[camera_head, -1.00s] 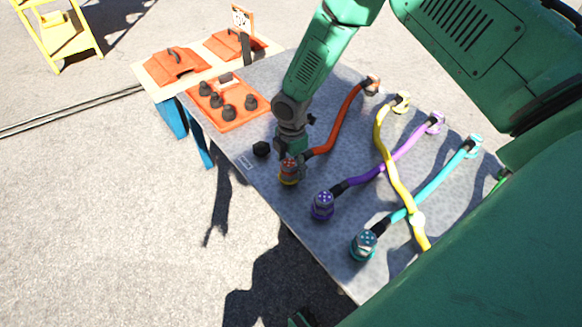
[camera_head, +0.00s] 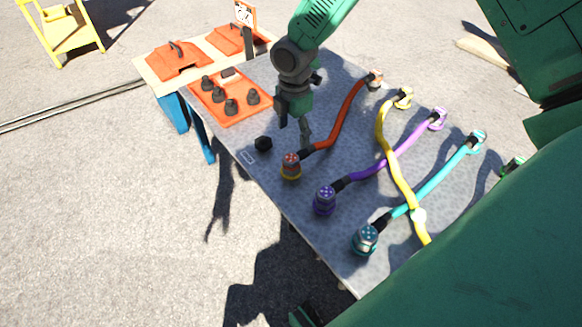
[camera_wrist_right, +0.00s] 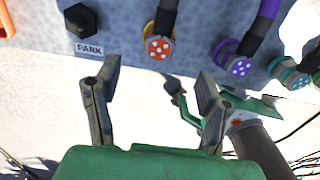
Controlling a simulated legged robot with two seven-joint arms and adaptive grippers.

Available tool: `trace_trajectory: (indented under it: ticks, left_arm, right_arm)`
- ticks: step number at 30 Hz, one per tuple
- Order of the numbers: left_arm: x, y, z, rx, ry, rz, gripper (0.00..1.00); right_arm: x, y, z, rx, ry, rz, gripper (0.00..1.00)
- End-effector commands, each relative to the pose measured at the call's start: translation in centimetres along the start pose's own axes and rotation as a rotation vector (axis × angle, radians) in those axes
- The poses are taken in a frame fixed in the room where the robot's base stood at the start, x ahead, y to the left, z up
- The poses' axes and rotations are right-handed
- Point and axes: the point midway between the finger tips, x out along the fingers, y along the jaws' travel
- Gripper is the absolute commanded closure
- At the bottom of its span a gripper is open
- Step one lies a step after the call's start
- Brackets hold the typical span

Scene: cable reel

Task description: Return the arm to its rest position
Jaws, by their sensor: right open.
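My right gripper (camera_head: 297,128) is open and empty above the grey table (camera_head: 345,262), just behind the orange-tipped plug (camera_head: 291,167). In the right wrist view its two fingers (camera_wrist_right: 158,78) stand wide apart with nothing between them. The orange plug (camera_wrist_right: 158,47) shows beyond them, apart from the fingers. The green right arm (camera_head: 322,18) reaches down from the top of the head view.
An orange cable (camera_head: 345,115), a yellow cable (camera_head: 396,170), a purple plug (camera_head: 325,200) and a teal plug (camera_head: 365,239) lie on the table. A black knob (camera_head: 263,143) sits by the PARK label (camera_wrist_right: 88,48). An orange panel (camera_head: 232,108) with several black knobs lies behind.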

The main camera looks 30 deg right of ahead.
Motion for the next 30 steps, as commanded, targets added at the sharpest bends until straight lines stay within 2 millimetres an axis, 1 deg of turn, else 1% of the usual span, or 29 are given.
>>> trace_trajectory:
  ticks: [12, 14, 16, 17, 20, 21, 22, 23, 24, 26, 27, 30]
  left_arm:
    - [-0.1, 0.0, 0.1, 0.000, -0.001, 0.000, 0.36]
    - [-0.3, 0.0, 0.1, 0.000, -0.001, 0.000, 0.36]
    - [-0.8, 0.0, 0.0, 0.000, -0.001, 0.000, 0.36]
    - [-1.2, 0.0, 0.0, 0.000, -0.002, 0.000, 0.36]
    - [-2.7, 0.0, -0.1, 0.000, -0.001, 0.000, 0.36]
    - [-3.4, 0.0, -0.1, 0.000, -0.001, 0.000, 0.36]
    - [-3.9, 0.0, -0.1, 0.000, -0.001, 0.000, 0.36]
    - [-4.4, 0.0, -0.2, 0.000, -0.001, 0.000, 0.36]
    - [-5.0, -0.1, -0.2, 0.000, -0.001, 0.000, 0.36]
    - [-5.8, -0.1, -0.3, 0.000, -0.001, 0.000, 0.36]
    - [-6.3, -0.1, -0.3, 0.000, -0.001, 0.000, 0.36]
    - [-7.2, -0.1, -0.3, 0.000, -0.001, 0.000, 0.36]
  right_arm:
    - [0.1, -0.1, -0.1, 0.005, 0.002, -0.001, 0.36]
    - [0.5, -0.7, -0.7, 0.027, 0.013, -0.006, 0.36]
    - [1.6, -2.2, -2.0, 0.093, 0.040, -0.016, 0.36]
    - [2.1, -3.2, -2.8, 0.138, 0.056, -0.022, 0.36]
    - [4.5, -8.2, -6.1, 0.376, 0.116, -0.056, 0.36]
    - [5.3, -10.8, -7.2, 0.501, 0.133, -0.071, 0.36]
    - [5.8, -12.6, -7.9, 0.600, 0.141, -0.079, 0.36]
    - [6.2, -14.5, -8.4, 0.700, 0.144, -0.087, 0.36]
    - [6.5, -17.0, -8.9, 0.834, 0.142, -0.091, 0.36]
    - [6.6, -20.4, -9.1, 1.023, 0.128, -0.086, 0.36]
    - [6.5, -22.4, -8.9, 1.137, 0.112, -0.077, 0.36]
    - [5.8, -26.3, -8.0, 1.367, 0.073, -0.034, 0.36]
